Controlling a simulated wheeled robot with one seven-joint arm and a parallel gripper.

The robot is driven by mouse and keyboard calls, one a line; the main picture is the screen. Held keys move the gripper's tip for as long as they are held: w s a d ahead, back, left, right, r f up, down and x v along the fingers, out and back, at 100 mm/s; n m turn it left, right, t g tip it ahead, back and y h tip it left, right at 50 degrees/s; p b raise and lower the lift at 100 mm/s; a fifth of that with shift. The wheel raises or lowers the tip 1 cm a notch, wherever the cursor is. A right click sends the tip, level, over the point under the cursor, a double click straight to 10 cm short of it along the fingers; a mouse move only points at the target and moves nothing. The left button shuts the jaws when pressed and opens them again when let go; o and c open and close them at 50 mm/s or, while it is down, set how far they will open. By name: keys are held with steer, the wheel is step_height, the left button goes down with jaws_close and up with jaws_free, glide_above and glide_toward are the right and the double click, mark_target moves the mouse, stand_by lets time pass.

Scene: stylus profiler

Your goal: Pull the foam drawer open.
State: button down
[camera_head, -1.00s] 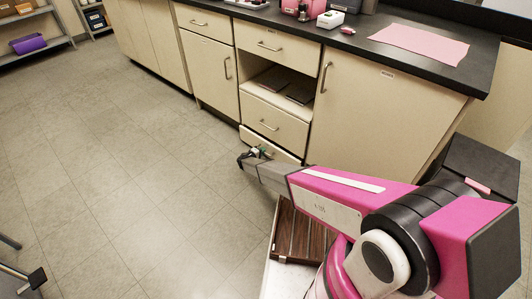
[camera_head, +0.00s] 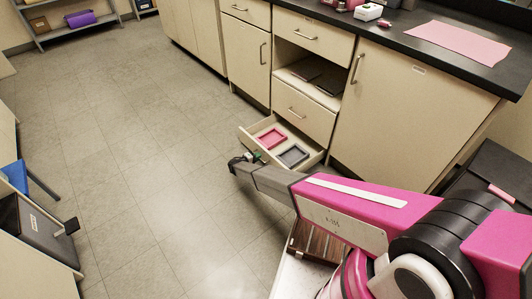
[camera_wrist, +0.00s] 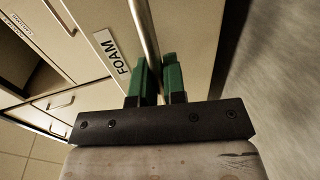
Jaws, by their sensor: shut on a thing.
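The foam drawer (camera_head: 314,160) is the bottom drawer of the cabinet and stands pulled out in the head view. A pink foam tray and a grey foam tray show inside it. In the wrist view its front (camera_wrist: 190,35) carries a label reading FOAM (camera_wrist: 112,52) and a metal bar handle (camera_wrist: 148,35). My gripper (camera_wrist: 160,75), with green fingers, is shut on the handle, one finger on each side of the bar. In the head view my gripper (camera_head: 254,156) is at the drawer front, and my arm hides part of it.
Above the foam drawer are a closed drawer (camera_head: 304,110), an open shelf (camera_head: 306,80) and another closed drawer (camera_head: 314,36). A black countertop (camera_head: 395,48) holds a pink mat (camera_head: 458,42). A blue chair (camera_head: 18,177) stands at the far left. The floor (camera_head: 130,150) before the cabinet is clear.

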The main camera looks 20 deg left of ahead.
steer(key=shift+f+v, duration=0.25)
steer(key=shift+v, duration=0.85)
steer(key=shift+f+v, duration=0.2)
steer(key=shift+v, duration=0.9)
steer(key=c, duration=1.2)
jaws_free()
steer(key=v, duration=1)
steer(key=shift+s+a, duration=0.15)
steer(key=shift+s, duration=0.25)
